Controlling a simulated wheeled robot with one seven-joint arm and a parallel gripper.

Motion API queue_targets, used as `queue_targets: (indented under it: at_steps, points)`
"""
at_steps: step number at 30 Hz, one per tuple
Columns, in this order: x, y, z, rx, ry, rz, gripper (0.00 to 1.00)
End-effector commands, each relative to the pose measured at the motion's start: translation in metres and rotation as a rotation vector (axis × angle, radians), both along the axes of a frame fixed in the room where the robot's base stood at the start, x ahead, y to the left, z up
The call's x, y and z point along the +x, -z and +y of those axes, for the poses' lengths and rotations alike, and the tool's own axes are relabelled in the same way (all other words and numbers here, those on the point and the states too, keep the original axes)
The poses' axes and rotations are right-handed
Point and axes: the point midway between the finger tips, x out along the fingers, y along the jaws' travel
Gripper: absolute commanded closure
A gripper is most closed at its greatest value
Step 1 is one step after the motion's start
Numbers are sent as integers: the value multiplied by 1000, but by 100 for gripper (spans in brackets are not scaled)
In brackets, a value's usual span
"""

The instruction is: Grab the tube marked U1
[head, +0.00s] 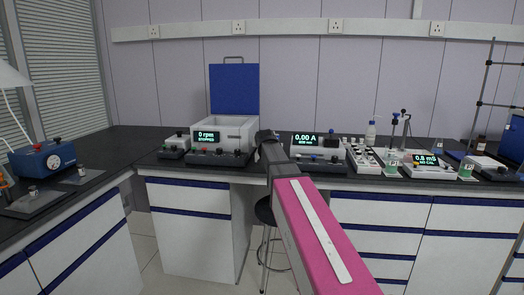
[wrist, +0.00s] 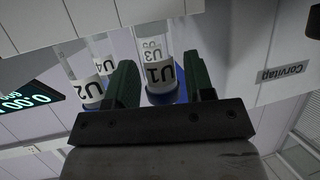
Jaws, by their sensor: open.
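The tube marked U1 (wrist: 160,72) is clear, with a white label and a blue end. It shows upside down in the wrist view, between the two green fingers of my gripper (wrist: 160,82). The fingers are open, one to each side of the tube, with a visible gap on the right; whether the left one touches cannot be told. Tube U2 (wrist: 88,88) is just left of the left finger. Tubes U3 (wrist: 153,50) and U4 (wrist: 103,62) stand behind. In the head view my arm hides the gripper's fingers, and I cannot make out U1.
The white centrifuge (head: 236,128) with its raised blue lid (head: 234,88) stands left of my arm. The 0.00 A meter (head: 318,146) stands just right of it. Bottles and small instruments crowd the bench farther right.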

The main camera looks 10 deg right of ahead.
Motion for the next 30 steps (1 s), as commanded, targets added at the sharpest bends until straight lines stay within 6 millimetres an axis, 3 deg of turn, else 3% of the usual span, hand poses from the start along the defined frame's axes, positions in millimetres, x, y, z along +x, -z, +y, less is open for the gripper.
queue_targets:
  at_steps: [8,12,23,30]
  points:
    - [7,3,-1,0,0,0,52]
    - [7,3,-1,0,0,0,88]
    - [7,2,-1,0,0,0,88]
    - [7,-13,-1,-1,0,0,88]
